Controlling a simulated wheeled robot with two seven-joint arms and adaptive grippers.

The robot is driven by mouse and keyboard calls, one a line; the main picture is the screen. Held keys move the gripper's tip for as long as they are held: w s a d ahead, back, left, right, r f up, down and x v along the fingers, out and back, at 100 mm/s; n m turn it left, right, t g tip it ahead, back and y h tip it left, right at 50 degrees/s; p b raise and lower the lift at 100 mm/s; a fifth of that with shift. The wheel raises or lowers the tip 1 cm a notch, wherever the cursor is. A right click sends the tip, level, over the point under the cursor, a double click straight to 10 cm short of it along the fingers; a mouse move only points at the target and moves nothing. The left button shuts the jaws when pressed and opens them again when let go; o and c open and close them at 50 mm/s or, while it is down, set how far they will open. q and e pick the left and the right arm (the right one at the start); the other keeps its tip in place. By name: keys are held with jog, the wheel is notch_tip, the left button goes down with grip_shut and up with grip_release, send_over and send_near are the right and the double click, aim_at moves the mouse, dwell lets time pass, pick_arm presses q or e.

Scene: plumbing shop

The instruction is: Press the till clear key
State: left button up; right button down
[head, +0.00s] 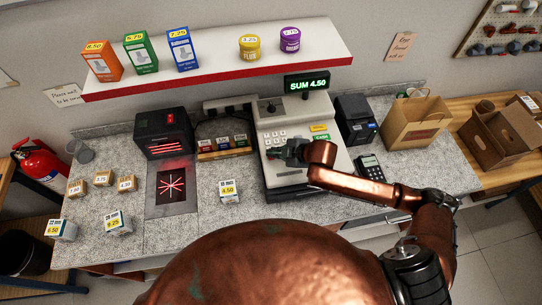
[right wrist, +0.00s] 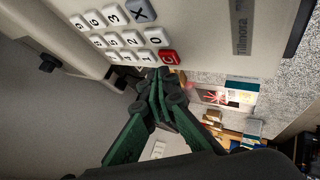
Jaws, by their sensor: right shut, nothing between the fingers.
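The till (head: 285,115) stands at the back of the counter, and its display (head: 307,85) reads SUM 4.50. In the right wrist view its keypad has several white number keys, a blue-grey X key (right wrist: 141,10) and a red key (right wrist: 169,57) that seems to be marked C. My right gripper (head: 287,153) is over the till's keys, partly hiding them in the head view. In the right wrist view its closed fingertips (right wrist: 157,76) are just below the red key; I cannot tell whether they touch it. My left gripper is not in view.
A black scanner (head: 164,133), small priced boxes (head: 228,190), a card terminal (head: 370,168), a black printer (head: 355,120) and a paper bag (head: 413,122) stand around the till. A shelf (head: 220,62) with goods hangs above. The counter's front middle is mostly clear.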

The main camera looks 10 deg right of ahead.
jog(key=shift+f, duration=0.1)
jog(key=shift+f, duration=0.45)
dwell(0.5)
jog(key=shift+r+p, duration=0.55)
jog(key=shift+p, duration=0.35)
notch_tip(320, 180, up, 6)
jog(key=p, duration=0.7)
jog(key=shift+r, duration=0.1)
